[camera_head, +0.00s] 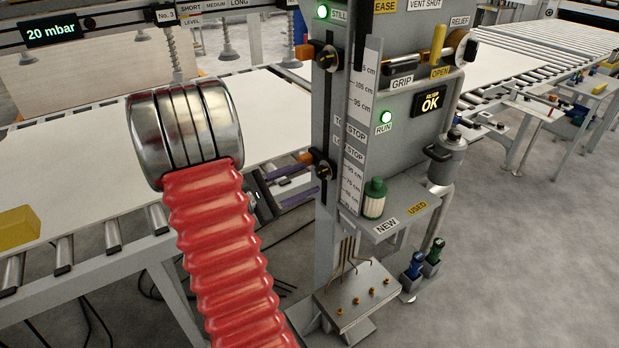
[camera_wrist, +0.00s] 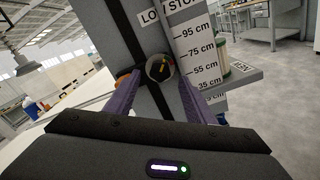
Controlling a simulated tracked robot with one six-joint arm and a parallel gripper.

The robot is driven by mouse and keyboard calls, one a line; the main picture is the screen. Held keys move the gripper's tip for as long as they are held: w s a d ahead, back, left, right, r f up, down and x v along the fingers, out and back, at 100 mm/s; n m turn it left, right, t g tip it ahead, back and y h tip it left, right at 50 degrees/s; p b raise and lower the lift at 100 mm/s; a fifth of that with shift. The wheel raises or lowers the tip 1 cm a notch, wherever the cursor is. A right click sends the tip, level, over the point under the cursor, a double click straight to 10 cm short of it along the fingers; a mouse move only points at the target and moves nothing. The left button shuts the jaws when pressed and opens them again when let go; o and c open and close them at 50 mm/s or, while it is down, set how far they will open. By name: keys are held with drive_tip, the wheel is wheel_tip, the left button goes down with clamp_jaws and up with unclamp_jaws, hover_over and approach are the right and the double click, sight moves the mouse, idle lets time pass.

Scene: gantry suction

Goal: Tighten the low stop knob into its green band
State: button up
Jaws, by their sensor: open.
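The low stop knob (camera_head: 324,170) is a dark round knob with a brass centre on the slotted grey column, beside the lower part of the height scale. In the wrist view the knob (camera_wrist: 160,68) shows its round face with a yellow mark. My gripper (camera_wrist: 157,80) is open, its two purple fingers to the left and right of the knob. I cannot tell whether the fingers touch it. In the head view my purple fingers show just left of the knob, partly hidden by my arm.
A similar upper knob (camera_head: 328,58) sits higher on the column. A green-capped filter (camera_head: 374,197) stands on a shelf (camera_head: 395,222) to the right. A roller conveyor (camera_head: 110,236) carries a large white sheet at left. Several hooked rods rise from a base plate below.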

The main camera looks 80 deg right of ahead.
sight(318, 174)
drive_tip(key=v, duration=1)
drive_tip(key=shift+w, duration=0.15)
drive_tip(key=shift+a, duration=0.1)
drive_tip(key=n, duration=0.4)
drive_tip(key=shift+n, duration=0.3)
drive_tip(key=x, duration=1.4)
idle(0.3)
drive_tip(key=c, duration=1.1)
drive_tip(key=shift+o, duration=0.2)
